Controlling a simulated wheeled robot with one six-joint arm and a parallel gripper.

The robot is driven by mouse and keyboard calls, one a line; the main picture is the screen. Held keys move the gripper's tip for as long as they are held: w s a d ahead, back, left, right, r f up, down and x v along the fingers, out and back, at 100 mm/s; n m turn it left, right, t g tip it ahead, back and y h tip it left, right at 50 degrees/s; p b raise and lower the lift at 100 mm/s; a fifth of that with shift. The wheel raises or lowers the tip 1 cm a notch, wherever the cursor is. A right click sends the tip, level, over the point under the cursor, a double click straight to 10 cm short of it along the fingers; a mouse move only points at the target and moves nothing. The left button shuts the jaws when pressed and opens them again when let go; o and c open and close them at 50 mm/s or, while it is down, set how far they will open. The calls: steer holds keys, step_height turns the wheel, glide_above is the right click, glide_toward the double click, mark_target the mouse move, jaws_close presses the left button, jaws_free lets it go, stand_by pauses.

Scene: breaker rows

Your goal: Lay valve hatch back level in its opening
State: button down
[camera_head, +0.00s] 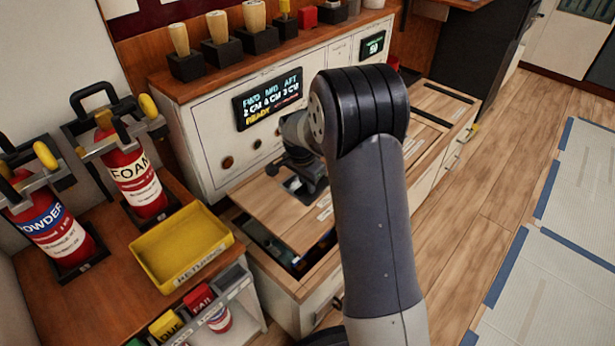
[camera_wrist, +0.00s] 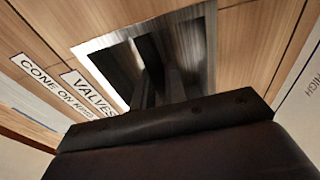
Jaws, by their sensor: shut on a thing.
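The valve hatch (camera_head: 262,205) is a light wood panel in the counter top below the control panel. It is raised at its near side, and the dark opening (camera_head: 272,243) shows beneath that edge. My gripper (camera_head: 303,187) reaches down to the hatch and is shut on it at its metal-framed recess. The wrist view shows the fingers (camera_wrist: 162,78) inside this recess (camera_wrist: 203,45), with a VALVES label (camera_wrist: 90,92) beside it on the hatch (camera_wrist: 120,18). My arm hides the right part of the hatch in the head view.
A yellow tray (camera_head: 182,248) and two red extinguishers, FOAM (camera_head: 135,180) and POWDER (camera_head: 48,228), stand at the left. A control panel with a lit display (camera_head: 270,98) rises behind the hatch. Further wood panels (camera_head: 430,125) lie to the right.

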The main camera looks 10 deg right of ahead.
steer(key=shift+w+a+f+b, duration=0.15)
steer(key=shift+w+f+b, duration=0.1)
steer(key=shift+f, duration=0.35)
steer(key=shift+w+a+f+b, duration=0.15)
steer(key=shift+w+f, duration=0.1)
steer(key=shift+f, duration=0.3)
steer(key=shift+f+b, duration=1.85)
steer(key=shift+f, duration=1.05)
steer(key=shift+f, duration=0.15)
steer(key=shift+f+b, duration=1.6)
steer(key=shift+f, duration=0.55)
steer(key=c, duration=1.4)
jaws_free()
steer(key=shift+s, duration=0.1)
steer(key=shift+o, duration=0.2)
steer(key=shift+s+f, duration=0.1)
